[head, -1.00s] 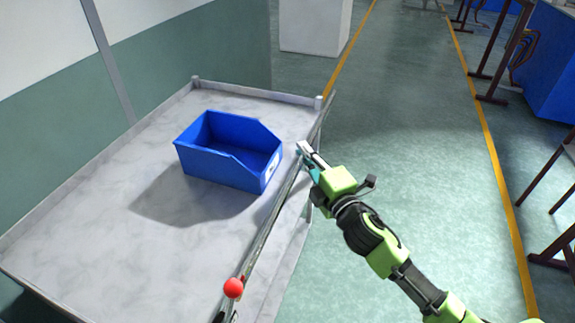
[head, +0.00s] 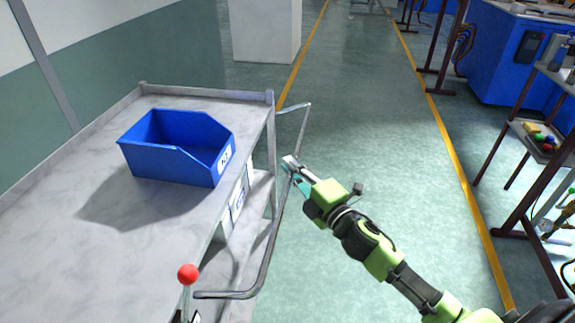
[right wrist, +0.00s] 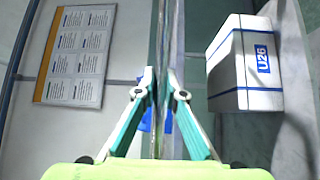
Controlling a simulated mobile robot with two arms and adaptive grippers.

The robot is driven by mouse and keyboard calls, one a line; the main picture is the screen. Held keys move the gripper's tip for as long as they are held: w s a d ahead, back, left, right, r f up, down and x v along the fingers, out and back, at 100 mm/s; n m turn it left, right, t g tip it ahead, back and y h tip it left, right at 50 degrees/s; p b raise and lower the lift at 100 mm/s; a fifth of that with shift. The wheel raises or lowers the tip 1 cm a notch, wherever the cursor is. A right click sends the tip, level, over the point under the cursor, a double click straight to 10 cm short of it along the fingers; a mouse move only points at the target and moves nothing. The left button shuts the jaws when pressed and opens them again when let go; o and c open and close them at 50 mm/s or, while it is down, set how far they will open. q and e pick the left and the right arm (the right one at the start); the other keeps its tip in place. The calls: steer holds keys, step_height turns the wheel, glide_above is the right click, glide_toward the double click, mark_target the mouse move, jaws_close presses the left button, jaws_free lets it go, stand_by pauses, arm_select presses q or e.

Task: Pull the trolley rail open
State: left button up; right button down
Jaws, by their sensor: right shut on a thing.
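The grey trolley (head: 60,185) stands at the left in the head view. Its thin metal side rail (head: 268,255) stands out to the right of the tabletop edge, with a visible gap between them. My right gripper (head: 290,168) is shut on the rail at its long outer stretch. In the right wrist view the two fingers (right wrist: 159,92) press from both sides on the narrow upright-looking rail (right wrist: 158,35). A red ball knob (head: 187,274) sits on a short stem by the trolley's near edge. My left gripper is out of view.
A blue bin (head: 170,160) sits on the trolley top. Labelled white boxes (head: 238,200) show below it; one labelled U26 (right wrist: 246,70) shows in the wrist view. The green floor (head: 360,120) to the right is clear up to the workbenches (head: 515,60).

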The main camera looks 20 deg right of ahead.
steer(key=shift+s+d+f+b, duration=0.15)
steer(key=shift+d+f+b, duration=0.2)
steer(key=shift+f, duration=0.45)
steer(key=c, duration=2.1)
jaws_free()
steer(key=shift+d, duration=0.1)
steer(key=v, duration=1.2)
steer(key=shift+f, duration=0.15)
